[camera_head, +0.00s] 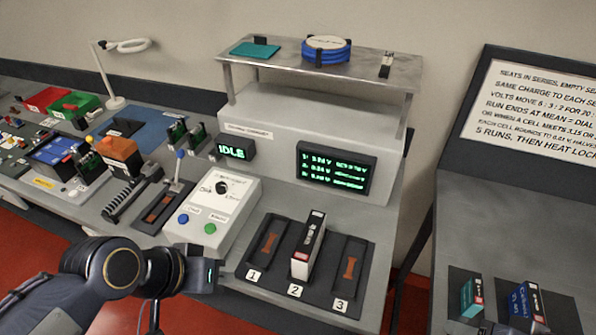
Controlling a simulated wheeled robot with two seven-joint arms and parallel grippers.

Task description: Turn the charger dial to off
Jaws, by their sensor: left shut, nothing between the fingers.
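The charger dial (222,187) is a small black knob on the white sloped top of the control box (240,212). Its labels are too small to read surely, so I cannot tell its setting. A blue button (183,219) and a green button (210,228) sit below it. My right gripper is not in view.
Right of the box is a black tray (325,298) with slots 1, 2 and 3; a white-and-black cell (308,246) stands in slot 2. A lever with a blue knob (180,155) rises left of the box. A raised shelf (370,63) spans the charger behind.

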